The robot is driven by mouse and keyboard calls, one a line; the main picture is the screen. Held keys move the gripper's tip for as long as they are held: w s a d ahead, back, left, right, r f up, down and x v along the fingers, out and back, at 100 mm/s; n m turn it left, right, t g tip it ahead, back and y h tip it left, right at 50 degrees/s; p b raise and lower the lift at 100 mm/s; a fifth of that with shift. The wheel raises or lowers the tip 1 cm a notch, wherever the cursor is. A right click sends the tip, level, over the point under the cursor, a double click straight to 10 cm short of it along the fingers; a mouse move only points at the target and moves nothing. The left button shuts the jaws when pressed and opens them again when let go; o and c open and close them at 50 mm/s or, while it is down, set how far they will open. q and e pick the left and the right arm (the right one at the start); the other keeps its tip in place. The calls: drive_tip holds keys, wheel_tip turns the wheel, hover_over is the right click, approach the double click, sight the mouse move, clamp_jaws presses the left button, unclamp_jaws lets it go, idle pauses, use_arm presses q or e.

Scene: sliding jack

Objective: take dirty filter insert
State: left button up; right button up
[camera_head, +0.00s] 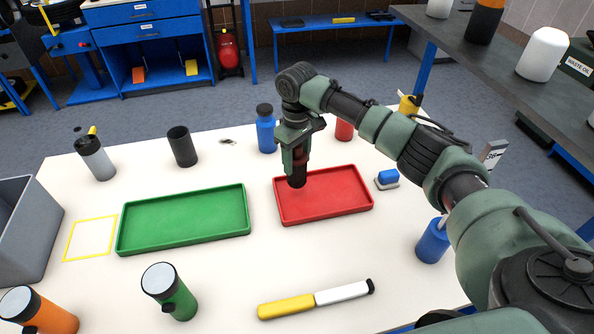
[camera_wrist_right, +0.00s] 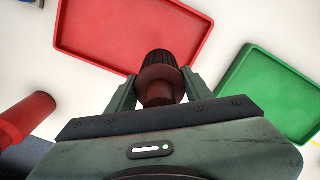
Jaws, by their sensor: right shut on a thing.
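My right gripper (camera_head: 297,150) reaches over the back left part of the red tray (camera_head: 356,189). It is shut on the dirty filter insert (camera_head: 298,179), a dark ribbed cylinder with a dark red body. In the right wrist view the insert (camera_wrist_right: 159,68) sits between the two green fingers (camera_wrist_right: 158,92), its dark ribbed end pointing away from the gripper. The insert shows over the tray's edge there. Whether its lower end touches the tray floor I cannot tell. My left gripper is not in view.
An empty green tray (camera_head: 180,222) lies to the left, beside a yellow taped square (camera_head: 91,238) and a grey bin (camera_head: 22,228). A blue bottle (camera_head: 266,130) and a red cylinder (camera_head: 344,129) stand behind the gripper. A yellow-and-white tool (camera_head: 314,299) lies in front.

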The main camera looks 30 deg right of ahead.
wheel_tip(320, 180, up, 15)
drive_tip(key=shift+f+b, duration=0.1)
drive_tip(key=shift+b, duration=0.6)
drive_tip(key=s+a+f+m, duration=0.3)
drive_tip(key=s+a+f, duration=0.2)
drive_tip(key=s+a, duration=0.5)
drive_tip(key=s, duration=0.5)
drive_tip(key=shift+a+f+m, duration=0.2)
drive_tip(key=shift+a+m, duration=0.1)
drive_tip(key=shift+m, duration=0.1)
drive_tip(key=shift+s, duration=0.1)
